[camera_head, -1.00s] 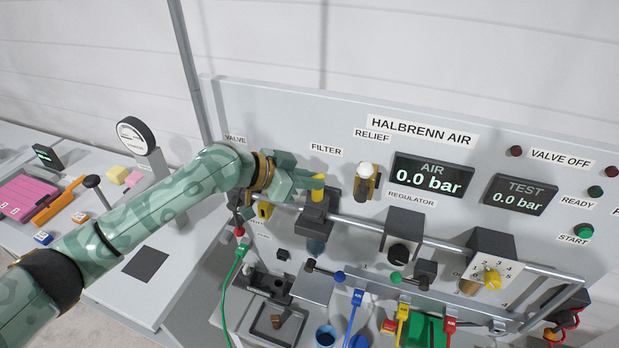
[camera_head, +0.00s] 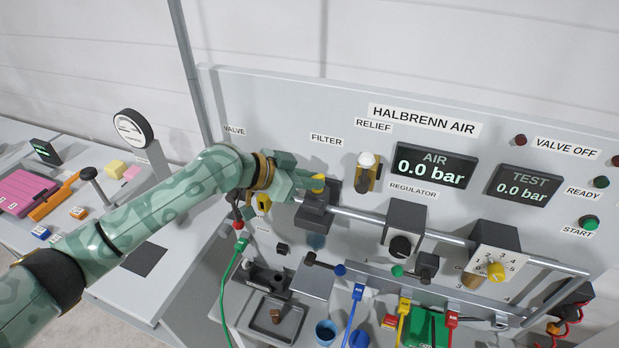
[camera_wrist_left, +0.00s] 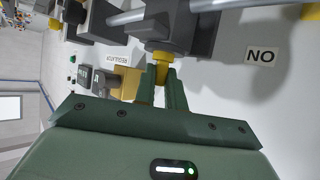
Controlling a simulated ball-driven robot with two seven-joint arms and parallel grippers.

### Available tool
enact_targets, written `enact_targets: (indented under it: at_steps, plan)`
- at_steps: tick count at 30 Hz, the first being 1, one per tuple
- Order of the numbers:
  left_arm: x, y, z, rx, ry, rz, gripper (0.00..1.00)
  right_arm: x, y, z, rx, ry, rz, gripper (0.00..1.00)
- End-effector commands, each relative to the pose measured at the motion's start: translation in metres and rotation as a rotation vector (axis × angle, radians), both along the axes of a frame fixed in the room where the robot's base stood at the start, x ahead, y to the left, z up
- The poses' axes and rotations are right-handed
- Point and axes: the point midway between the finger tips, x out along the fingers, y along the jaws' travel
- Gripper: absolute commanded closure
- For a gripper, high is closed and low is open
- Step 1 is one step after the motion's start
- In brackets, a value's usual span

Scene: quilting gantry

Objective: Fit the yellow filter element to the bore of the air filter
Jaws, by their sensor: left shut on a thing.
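My left gripper (camera_head: 312,184) is at the air filter under the FILTER label. In the left wrist view its two green fingers (camera_wrist_left: 163,78) are shut on the yellow filter element (camera_wrist_left: 161,56). My right gripper is not in view.
The relief valve (camera_head: 367,172) stands close to the right of the filter, and the regulator (camera_head: 403,222) is further along the rail (camera_head: 450,245). A tray (camera_head: 262,325), a blue cup (camera_head: 326,332) and coloured hoses lie below. A gauge (camera_head: 133,128) stands at the left.

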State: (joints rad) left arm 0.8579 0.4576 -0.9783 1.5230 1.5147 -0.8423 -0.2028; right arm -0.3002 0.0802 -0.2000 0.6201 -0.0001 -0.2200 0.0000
Motion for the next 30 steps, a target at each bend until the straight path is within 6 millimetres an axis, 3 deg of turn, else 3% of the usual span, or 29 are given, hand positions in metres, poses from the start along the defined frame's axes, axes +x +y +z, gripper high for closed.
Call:
enact_targets:
  at_steps: [17,18,20,30]
  plan:
    - [0.000,0.000,-0.015,0.000,0.000,0.000,1.00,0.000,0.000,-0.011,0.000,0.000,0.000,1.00]
    - [0.000,0.000,-0.014,0.000,0.000,0.000,0.77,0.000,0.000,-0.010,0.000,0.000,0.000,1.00]
    - [0.000,0.000,-0.014,0.000,0.000,0.000,0.63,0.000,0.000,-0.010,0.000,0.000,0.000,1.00]
    - [-0.001,0.003,-0.012,0.000,-0.001,0.000,0.63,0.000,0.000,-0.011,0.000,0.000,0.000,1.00]
